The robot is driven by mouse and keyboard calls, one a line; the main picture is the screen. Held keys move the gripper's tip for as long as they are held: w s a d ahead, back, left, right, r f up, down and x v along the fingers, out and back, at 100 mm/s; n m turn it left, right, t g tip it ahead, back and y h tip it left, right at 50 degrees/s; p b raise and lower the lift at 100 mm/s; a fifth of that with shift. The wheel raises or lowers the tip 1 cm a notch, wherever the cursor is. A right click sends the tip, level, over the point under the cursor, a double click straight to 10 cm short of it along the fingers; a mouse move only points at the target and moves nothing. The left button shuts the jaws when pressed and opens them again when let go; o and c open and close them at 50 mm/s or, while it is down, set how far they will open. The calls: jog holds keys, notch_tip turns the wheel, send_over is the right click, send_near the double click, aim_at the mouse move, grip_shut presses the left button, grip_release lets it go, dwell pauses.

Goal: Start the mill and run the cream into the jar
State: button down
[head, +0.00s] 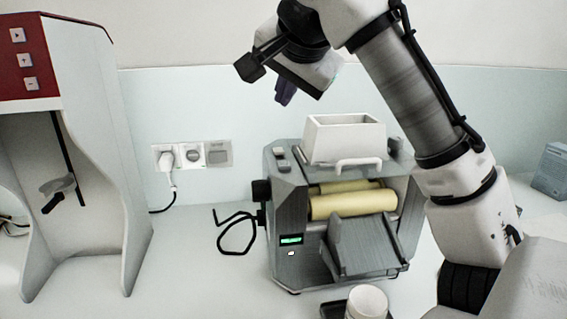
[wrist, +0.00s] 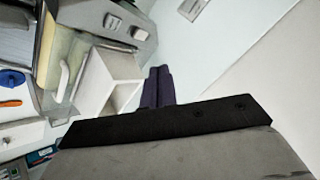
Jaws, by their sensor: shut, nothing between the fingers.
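The grey mill (head: 290,215) stands on the bench with pale yellow rollers (head: 352,203), a white hopper (head: 345,139) on top and a sloping metal apron (head: 365,247) in front. Its small green display (head: 291,240) is lit. Two switches (head: 283,160) sit on its top left; they also show in the wrist view (wrist: 125,27). A white jar (head: 367,303) stands below the apron, cut by the picture's bottom edge; its contents are unclear. My gripper (head: 284,92) is shut and empty, above and left of the hopper. Its dark purple fingers (wrist: 158,88) overlap the hopper's edge in the wrist view.
A wall socket panel (head: 192,155) with a white plug is behind left, its cord running down. A red and white machine (head: 85,150) stands at the left. A pale blue box (head: 552,170) is far right.

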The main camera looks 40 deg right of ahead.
aim_at(285, 166)
jog(key=shift+f+b, duration=3.4)
jog(key=shift+f, duration=0.95)
jog(key=shift+f, duration=0.4)
jog(key=shift+f+b, duration=0.4)
jog(key=shift+b, duration=0.15)
jog(key=shift+r, duration=0.15)
jog(key=shift+r+p, duration=0.7)
notch_tip(285, 166, up, 5)
jog(key=p, duration=0.4)
